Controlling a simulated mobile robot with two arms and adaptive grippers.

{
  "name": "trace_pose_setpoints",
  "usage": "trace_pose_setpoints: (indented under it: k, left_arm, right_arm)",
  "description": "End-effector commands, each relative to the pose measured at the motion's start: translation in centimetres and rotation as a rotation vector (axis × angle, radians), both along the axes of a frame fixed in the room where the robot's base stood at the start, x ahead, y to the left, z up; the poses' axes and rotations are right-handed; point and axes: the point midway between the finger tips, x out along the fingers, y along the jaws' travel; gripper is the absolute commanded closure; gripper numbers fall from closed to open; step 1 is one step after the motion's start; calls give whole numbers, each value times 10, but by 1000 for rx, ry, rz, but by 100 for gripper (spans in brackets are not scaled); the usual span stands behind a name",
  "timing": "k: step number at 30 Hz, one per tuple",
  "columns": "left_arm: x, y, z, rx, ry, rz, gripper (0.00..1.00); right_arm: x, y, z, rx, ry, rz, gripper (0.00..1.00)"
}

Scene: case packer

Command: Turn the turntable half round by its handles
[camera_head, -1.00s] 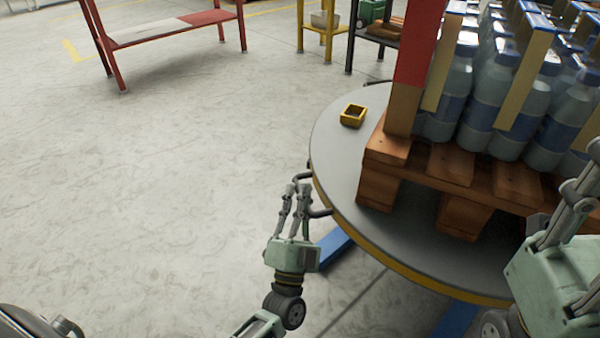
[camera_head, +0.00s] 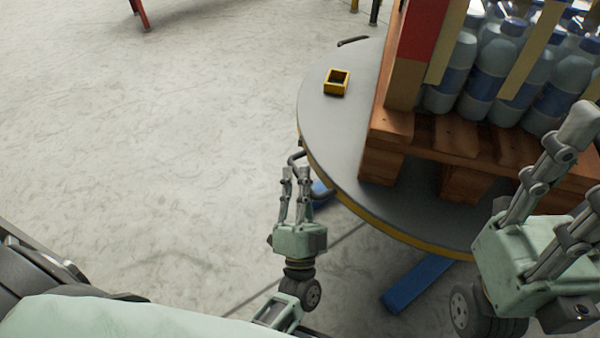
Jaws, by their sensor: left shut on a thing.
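The round grey turntable (camera_head: 335,140) with a yellow edge fills the right half of the head view. A dark bent handle (camera_head: 294,157) sticks out from its left rim. My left gripper (camera_head: 294,172) is shut on this handle, its fingers partly covering it. A second dark handle (camera_head: 353,40) shows at the far rim with nothing holding it. My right gripper (camera_head: 585,150) is in the lower right, close to the camera and in front of the pallet. Its fingers are apart, with nothing seen between them; one runs out of the picture.
A wooden pallet (camera_head: 455,138) of blue-labelled bottles (camera_head: 495,70), with a red and tan corner post (camera_head: 420,40), stands on the turntable. A small yellow box (camera_head: 337,83) lies on the turntable's left part. Blue floor legs (camera_head: 418,284) reach out below. The floor at left is clear.

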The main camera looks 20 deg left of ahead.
Motion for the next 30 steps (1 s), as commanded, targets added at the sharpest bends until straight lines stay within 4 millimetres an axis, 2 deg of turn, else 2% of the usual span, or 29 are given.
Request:
trace_pose_setpoints:
  k: [11, 12, 18, 30]
  left_arm:
    - [0, -2, -1, -2, 4, -4, 100]
    - [0, -2, -1, -2, 4, -4, 88]
    - [0, -1, -1, -2, 2, -2, 70]
    - [0, 0, 0, -1, 1, 1, 69]
  right_arm:
    - [0, 0, -1, 0, 2, 1, 60]
    - [0, 0, -1, 0, 3, 1, 60]
    - [1, 0, -2, 0, 7, 1, 60]
    - [2, 0, -2, -2, 12, 0, 60]
